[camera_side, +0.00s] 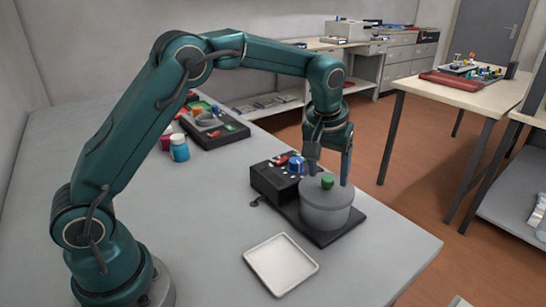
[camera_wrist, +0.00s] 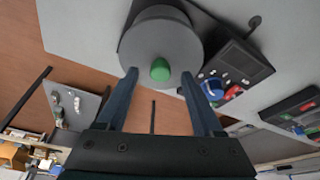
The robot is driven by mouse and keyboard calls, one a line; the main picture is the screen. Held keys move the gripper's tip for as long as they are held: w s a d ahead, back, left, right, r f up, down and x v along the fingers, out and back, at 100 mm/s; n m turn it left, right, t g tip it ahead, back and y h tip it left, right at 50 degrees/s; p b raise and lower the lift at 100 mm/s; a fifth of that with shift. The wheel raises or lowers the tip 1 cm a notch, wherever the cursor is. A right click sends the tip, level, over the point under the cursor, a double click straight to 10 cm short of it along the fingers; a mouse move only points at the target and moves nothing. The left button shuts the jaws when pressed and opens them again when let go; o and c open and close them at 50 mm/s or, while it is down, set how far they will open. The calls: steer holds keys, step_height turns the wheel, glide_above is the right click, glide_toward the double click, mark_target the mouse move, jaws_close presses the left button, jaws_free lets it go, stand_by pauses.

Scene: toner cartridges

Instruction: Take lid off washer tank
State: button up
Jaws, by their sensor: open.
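The washer tank (camera_side: 325,216) is a grey cylinder on a dark base plate at the right part of the table. Its grey lid (camera_side: 312,190) has a green knob (camera_side: 327,182) on top and sits on the tank. In the wrist view the lid (camera_wrist: 150,42) and its green knob (camera_wrist: 160,70) lie just beyond my fingertips. My gripper (camera_side: 328,178) points down over the lid. In the wrist view my gripper (camera_wrist: 167,80) is open, with one finger on each side of the knob and a gap to it. I cannot tell the exact fingertip height.
A black control box (camera_side: 268,180) with a blue knob (camera_side: 296,164) stands beside the tank. A white tray (camera_side: 262,266) lies in front. A blue bottle (camera_side: 179,148) and a black tray of parts (camera_side: 232,135) are at the back left. The table's right edge is close to the tank.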

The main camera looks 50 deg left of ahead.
steer(key=shift+w+f, duration=0.15)
steer(key=shift+f, duration=0.35)
jaws_close()
steer(key=shift+r, duration=0.1)
